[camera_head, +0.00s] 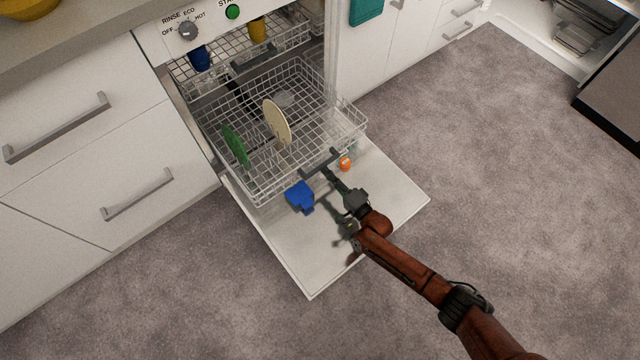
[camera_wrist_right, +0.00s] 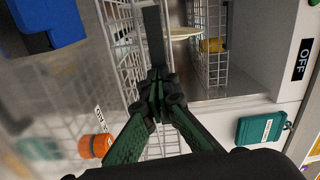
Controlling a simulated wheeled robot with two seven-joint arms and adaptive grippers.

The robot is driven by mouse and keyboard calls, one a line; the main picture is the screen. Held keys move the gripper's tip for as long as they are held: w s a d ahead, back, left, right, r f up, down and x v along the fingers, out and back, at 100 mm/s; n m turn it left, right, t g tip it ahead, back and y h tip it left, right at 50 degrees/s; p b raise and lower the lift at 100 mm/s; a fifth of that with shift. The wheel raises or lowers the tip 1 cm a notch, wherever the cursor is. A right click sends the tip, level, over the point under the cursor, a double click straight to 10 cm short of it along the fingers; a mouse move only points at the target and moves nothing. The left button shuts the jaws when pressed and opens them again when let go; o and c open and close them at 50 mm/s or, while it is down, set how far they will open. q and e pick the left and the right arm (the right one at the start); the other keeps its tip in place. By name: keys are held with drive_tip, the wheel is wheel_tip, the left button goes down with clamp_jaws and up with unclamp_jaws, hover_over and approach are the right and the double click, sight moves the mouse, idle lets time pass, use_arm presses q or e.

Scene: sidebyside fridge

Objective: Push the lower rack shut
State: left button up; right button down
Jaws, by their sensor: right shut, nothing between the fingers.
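The lower rack (camera_head: 262,185) is a white wire basket, pulled out over the open dishwasher door. A dark grey handle (camera_head: 318,161) sits on its front; it also shows in the right wrist view (camera_wrist_right: 153,35). A green plate (camera_head: 236,146) and a cream plate (camera_head: 277,122) stand in the rack. My right gripper (camera_head: 328,173) is shut and empty at the front of the rack, close to the handle. Whether it touches the handle I cannot tell. In the right wrist view my fingertips (camera_wrist_right: 157,90) are together in front of the rack wires. My left gripper is not in view.
The open door (camera_head: 395,197) lies flat below the rack. A blue object (camera_head: 300,197) and an orange object (camera_head: 345,163) are at the rack's front. The upper rack (camera_head: 285,45) holds a blue cup and a yellow cup. Grey floor is clear around the door.

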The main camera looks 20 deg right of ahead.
sight(321, 165)
drive_tip(key=shift+x, duration=1.7)
drive_tip(key=shift+r, duration=0.1)
